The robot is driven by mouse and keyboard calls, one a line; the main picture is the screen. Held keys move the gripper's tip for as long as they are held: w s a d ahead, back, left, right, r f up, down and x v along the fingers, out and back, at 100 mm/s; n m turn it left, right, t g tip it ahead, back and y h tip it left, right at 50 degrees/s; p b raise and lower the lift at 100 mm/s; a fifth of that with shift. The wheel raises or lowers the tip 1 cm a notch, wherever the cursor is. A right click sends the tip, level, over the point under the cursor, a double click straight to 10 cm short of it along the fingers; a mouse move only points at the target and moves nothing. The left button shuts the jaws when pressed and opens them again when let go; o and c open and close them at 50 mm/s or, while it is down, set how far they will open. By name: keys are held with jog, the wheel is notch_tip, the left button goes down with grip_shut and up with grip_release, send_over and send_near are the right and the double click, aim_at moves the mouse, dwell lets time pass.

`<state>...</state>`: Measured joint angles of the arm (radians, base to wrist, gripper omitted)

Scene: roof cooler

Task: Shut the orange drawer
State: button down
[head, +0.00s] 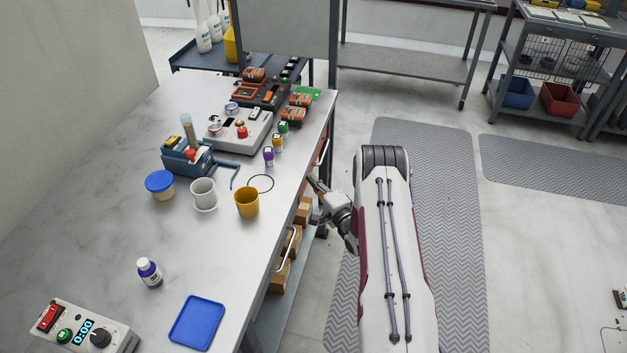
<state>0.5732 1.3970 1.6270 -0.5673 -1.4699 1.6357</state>
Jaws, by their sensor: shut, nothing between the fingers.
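The orange drawer (318,158) is under the right edge of the grey worktable. Only a narrow part of its front and a pale bar handle show, and I cannot tell how far it stands out. My gripper (315,186) is just below and nearer than that handle, beside the table's right edge. It is shut and empty, with its fingers pointing toward the table. I cannot tell whether it touches the drawer front. A second pale handle (291,241) shows nearer along the same side.
Tan boxes (280,277) show low beside the table. A blue tray (197,322) lies at the front. The floor mat (447,200) to the right is largely clear.

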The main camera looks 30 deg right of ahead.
jog(key=shift+w+a, duration=0.1)
jog(key=shift+a, duration=0.2)
jog(key=s+d, duration=0.3)
jog(key=s, duration=1)
jog(key=shift+d, duration=0.25)
jog(key=shift+f, duration=0.1)
